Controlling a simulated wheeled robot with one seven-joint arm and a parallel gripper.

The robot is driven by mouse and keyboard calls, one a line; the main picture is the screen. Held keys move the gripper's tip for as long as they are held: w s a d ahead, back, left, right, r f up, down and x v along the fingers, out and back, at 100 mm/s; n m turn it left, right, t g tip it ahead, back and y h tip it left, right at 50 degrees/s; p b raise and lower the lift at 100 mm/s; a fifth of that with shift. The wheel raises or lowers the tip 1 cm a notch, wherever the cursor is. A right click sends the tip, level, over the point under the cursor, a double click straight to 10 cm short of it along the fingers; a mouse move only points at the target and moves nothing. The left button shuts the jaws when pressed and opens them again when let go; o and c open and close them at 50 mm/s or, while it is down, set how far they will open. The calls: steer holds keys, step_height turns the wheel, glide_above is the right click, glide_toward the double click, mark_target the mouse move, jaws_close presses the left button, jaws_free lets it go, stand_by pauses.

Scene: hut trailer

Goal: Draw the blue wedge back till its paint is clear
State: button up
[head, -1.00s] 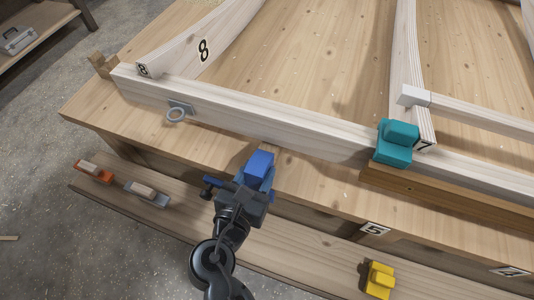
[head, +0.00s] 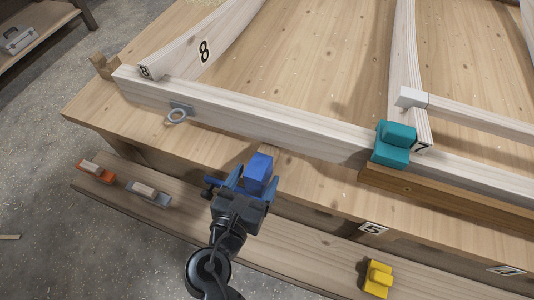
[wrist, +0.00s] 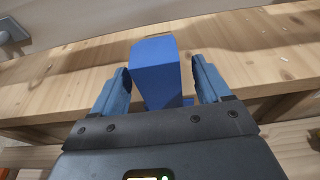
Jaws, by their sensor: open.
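The blue wedge (head: 258,172) lies at the bench's front edge, below the long pale beam. A small bare-wood end shows between it and the beam. My gripper (head: 249,180) is open around the wedge's near part. In the wrist view, the wedge (wrist: 155,76) stands between the two blue fingers of my gripper (wrist: 160,68). There is a visible gap on the right and a narrower one on the left. I cannot tell whether the left finger touches it. The wedge's underside is hidden.
A teal block (head: 394,144) sits on the beam at the right.

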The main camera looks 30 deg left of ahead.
steer(key=shift+r+p+v, duration=0.25)
steer(key=shift+p+v, duration=0.7)
steer(key=shift+v, duration=0.7)
steer(key=shift+r+p+v, duration=0.25)
steer(key=shift+p+v, duration=0.65)
steer(key=shift+v, duration=0.7)
steer(key=shift+w, duration=0.1)
steer(key=shift+d+f+m, duration=0.25)
steer(key=shift+m, duration=0.05)
steer(key=s+d+f+m+g, duration=0.1)
steer(key=s+d+m, duration=0.2)
steer(key=d+m, duration=0.3)
steer(key=s+d+m+g, duration=0.2)
steer(key=s+d+m, duration=0.1)
steer(key=d+m, duration=0.25)
steer(key=s+d+f+m+g, duration=0.1)
steer(key=s+d+m, duration=0.2)
steer(key=d+m, duration=0.35)
steer(key=s+d+r+m+t+h, duration=0.1)
steer(key=s+d+r+m+t, duration=0.1)
steer(key=d+r+m, duration=0.7)
steer(key=s+d+r+m+t+h, duration=0.2)
steer(key=s+d+r+m, duration=0.3)
steer(key=d+r+m, duration=0.4)
steer(key=shift+d+r+m+h, duration=0.35)
steer(key=shift+d+m, duration=0.4)
steer(key=shift+m, duration=0.35)
steer(key=shift+s, duration=0.1)
